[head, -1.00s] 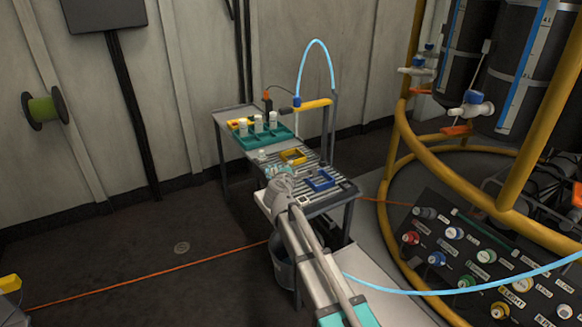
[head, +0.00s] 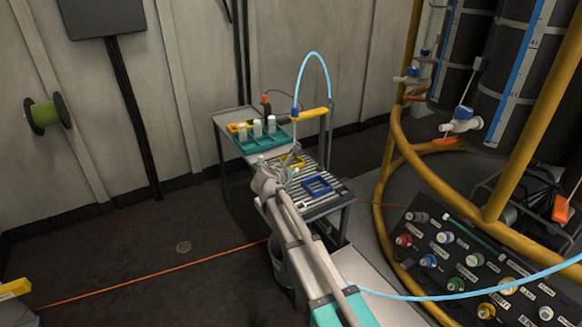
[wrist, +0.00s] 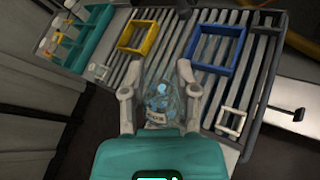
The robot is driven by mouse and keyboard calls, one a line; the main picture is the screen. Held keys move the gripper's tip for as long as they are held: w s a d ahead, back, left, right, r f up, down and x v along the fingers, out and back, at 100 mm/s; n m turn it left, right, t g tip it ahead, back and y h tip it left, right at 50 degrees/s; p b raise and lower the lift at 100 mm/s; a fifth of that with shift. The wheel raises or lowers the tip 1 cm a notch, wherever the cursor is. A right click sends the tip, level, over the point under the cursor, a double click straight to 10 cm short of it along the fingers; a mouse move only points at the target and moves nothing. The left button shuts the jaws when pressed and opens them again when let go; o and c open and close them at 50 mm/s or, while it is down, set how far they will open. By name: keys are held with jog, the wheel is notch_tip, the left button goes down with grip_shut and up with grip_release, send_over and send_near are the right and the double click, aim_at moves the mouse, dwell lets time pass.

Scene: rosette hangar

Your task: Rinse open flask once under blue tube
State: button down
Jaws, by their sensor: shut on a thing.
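My gripper (wrist: 158,84) is shut on a clear glass flask (wrist: 162,104) with a white label, held between its two fingers over the slatted rack top. In the head view my gripper (head: 278,172) is at the front left of the bench, and the flask is hard to make out there. The blue tube (head: 314,54) arches above the back of the bench and comes down to a blue fitting on a yellow arm (head: 314,113). My gripper is in front of and below that fitting, apart from it. The tube's outlet is too small to see.
A teal rack (head: 250,147) with white-capped bottles stands at the back left. A yellow frame (wrist: 124,48) and a blue frame (wrist: 236,56) lie on the slats (wrist: 176,40). A small white frame (wrist: 231,122) is at right. A bucket (head: 281,266) stands below.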

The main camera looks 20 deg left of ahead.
aim_at(290, 183)
jog(key=shift+a+r+n+g+h+p, duration=0.2)
jog(key=shift+r+n+h+p, duration=0.25)
jog(key=shift+r+n+p, duration=0.35)
jog(key=shift+a+r+n+g+h+p, duration=0.1)
jog(key=shift+r+n+g+h+p, duration=0.1)
jog(key=shift+r+n+h+p, duration=0.6)
jog(key=shift+d+r+y, duration=0.15)
jog(key=shift+r+y, duration=0.1)
